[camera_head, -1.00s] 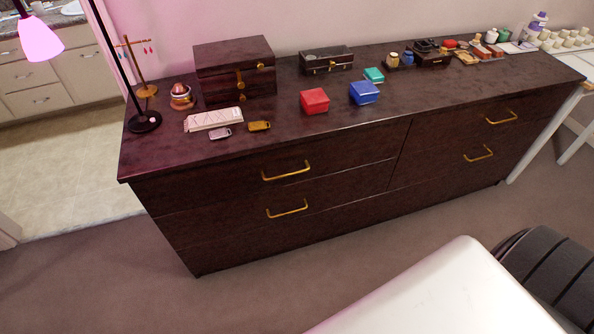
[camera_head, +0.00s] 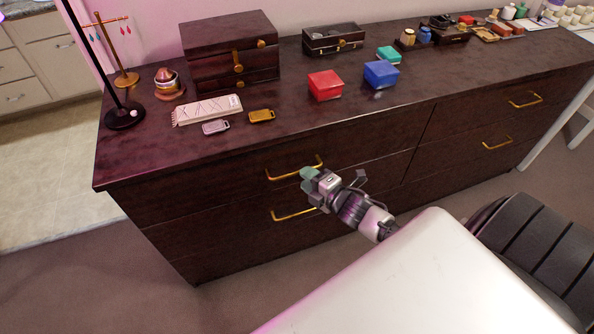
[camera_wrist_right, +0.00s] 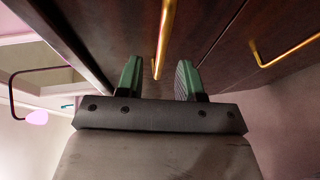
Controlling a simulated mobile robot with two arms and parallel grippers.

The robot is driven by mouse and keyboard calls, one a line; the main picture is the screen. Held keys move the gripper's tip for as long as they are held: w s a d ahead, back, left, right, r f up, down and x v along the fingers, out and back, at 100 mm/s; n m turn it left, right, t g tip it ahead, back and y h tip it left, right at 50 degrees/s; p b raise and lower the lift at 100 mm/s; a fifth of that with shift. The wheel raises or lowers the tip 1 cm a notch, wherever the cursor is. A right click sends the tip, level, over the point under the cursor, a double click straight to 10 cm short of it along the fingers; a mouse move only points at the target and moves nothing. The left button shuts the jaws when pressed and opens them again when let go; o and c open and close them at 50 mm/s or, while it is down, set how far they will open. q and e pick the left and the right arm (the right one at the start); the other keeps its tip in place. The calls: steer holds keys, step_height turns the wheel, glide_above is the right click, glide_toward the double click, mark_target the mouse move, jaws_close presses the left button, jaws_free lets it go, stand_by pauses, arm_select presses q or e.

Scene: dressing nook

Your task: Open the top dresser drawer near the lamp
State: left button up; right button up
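The dark wood dresser (camera_head: 390,128) has a top left drawer with a brass handle (camera_head: 285,176), on the side near the black lamp (camera_head: 125,117). The drawer front looks flush. My right gripper (camera_head: 309,174) is at the right end of this handle in the head view. In the right wrist view, its green fingers (camera_wrist_right: 159,82) are apart, and the brass handle (camera_wrist_right: 166,35) runs into the gap between them. I cannot tell whether the fingers touch it. My left gripper is not in view.
A lower brass handle (camera_head: 294,214) sits just below my right gripper. The dresser top holds a wooden jewellery box (camera_head: 228,35), a red box (camera_head: 325,86), a blue box (camera_head: 381,74) and several small items. Carpet lies clear in front at left.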

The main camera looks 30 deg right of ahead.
steer(key=shift+x, duration=2.35)
jaws_close()
